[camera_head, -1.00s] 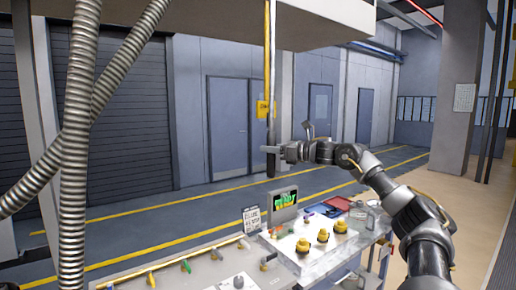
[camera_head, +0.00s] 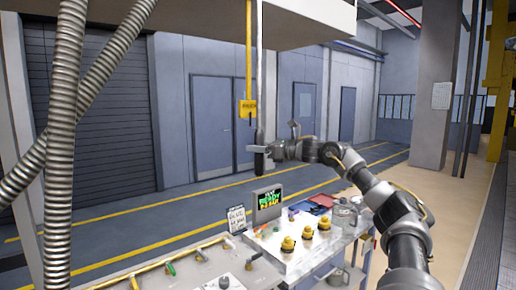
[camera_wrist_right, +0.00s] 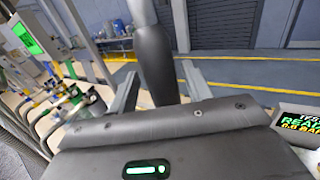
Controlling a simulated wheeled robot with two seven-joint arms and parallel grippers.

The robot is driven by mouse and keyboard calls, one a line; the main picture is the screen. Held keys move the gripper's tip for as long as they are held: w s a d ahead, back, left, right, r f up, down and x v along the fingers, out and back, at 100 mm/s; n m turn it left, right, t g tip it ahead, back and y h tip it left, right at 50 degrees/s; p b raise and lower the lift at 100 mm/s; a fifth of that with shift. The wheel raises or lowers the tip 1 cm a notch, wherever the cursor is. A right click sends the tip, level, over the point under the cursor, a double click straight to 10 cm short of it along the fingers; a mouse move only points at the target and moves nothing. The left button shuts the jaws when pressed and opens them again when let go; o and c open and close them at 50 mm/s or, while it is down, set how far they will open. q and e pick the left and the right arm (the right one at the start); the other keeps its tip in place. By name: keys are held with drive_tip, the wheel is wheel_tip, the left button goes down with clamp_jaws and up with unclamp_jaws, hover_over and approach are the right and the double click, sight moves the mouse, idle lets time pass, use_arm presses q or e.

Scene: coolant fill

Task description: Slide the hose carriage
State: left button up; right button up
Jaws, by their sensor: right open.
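A dark, thick handle (camera_head: 259,158) hangs upright at the lower end of a thin grey pole (camera_head: 260,70) in the head view. My right gripper (camera_head: 258,149) is at this handle, its arm coming in from the right. In the right wrist view the handle (camera_wrist_right: 155,65) stands between the two spread fingers of my right gripper (camera_wrist_right: 160,92), with a visible gap beside each finger. The gripper is open. I cannot pick out the hose carriage itself; the pole's top goes out of the frame. My left gripper is out of view.
Ribbed grey hoses (camera_head: 62,150) hang at the left. A yellow bar with a yellow box (camera_head: 248,108) hangs just left of the pole. Below is a bench (camera_head: 300,262) with yellow knobs, a green-lettered screen (camera_head: 267,199) and a sign (camera_head: 236,219). The floor behind is clear.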

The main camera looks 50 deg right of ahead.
drive_tip(key=shift+s+d+f+b, duration=0.1)
drive_tip(key=shift+s+f+b, duration=0.1)
drive_tip(key=shift+b, duration=0.1)
drive_tip(key=b+v, duration=0.8)
drive_tip(key=v, duration=0.2)
drive_tip(key=shift+s+r, duration=0.15)
drive_tip(key=shift+r, duration=0.1)
